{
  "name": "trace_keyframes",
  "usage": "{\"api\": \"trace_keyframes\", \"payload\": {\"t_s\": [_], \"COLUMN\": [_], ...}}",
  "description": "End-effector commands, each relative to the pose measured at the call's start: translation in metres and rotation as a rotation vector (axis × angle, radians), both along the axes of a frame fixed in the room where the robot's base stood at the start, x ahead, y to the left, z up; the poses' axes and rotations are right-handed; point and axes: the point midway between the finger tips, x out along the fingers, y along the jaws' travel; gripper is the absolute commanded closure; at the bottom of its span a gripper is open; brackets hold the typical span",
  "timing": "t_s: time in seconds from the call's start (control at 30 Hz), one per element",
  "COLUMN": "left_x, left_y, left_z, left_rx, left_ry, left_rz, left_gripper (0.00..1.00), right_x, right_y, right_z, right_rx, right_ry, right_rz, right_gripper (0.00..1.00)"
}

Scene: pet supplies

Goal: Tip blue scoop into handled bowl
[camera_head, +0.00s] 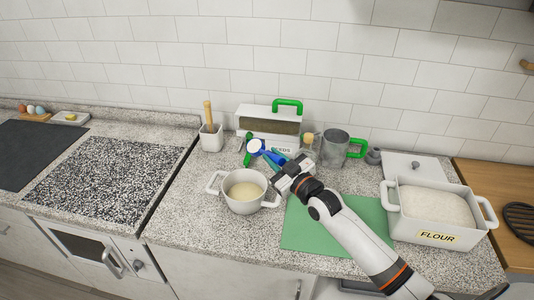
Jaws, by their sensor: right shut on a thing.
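The blue scoop (274,157) has a round white-looking end at about the left and is held above the counter, behind and right of the bowl. My right gripper (283,172) is shut on the scoop's handle, its arm coming in from the lower right. The white handled bowl (243,204) stands upright on the counter, with two side handles and pale contents inside. The scoop is apart from the bowl. What lies in the scoop is too small to tell. My left gripper is not in view.
A white box with a green handle (288,107), a grey mug with a green handle (336,148) and a white pot with a wooden tool (211,138) stand behind. A FLOUR container (437,237) stands right, beside a green mat (310,236). The counter left of the bowl is clear.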

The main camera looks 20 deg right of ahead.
Motion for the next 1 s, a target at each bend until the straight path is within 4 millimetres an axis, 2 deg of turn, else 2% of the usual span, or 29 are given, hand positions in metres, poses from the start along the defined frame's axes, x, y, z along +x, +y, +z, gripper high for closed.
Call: {"api": "trace_keyframes", "payload": {"t_s": [0.37, 0.77, 1.0], "left_x": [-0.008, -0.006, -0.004], "left_y": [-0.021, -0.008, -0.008], "left_z": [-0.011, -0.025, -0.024], "left_rx": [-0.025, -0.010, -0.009], "left_ry": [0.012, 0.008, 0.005], "left_rz": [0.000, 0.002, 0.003], "left_gripper": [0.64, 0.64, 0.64], "right_x": [0.000, -0.001, -0.001], "right_y": [0.001, 0.003, 0.003], "right_z": [-0.010, -0.021, -0.020], "right_rx": [-0.039, -0.103, -0.106], "right_ry": [-0.015, -0.037, -0.038], "right_rz": [-0.004, -0.002, -0.003], "right_gripper": [1.00, 1.00, 1.00]}}
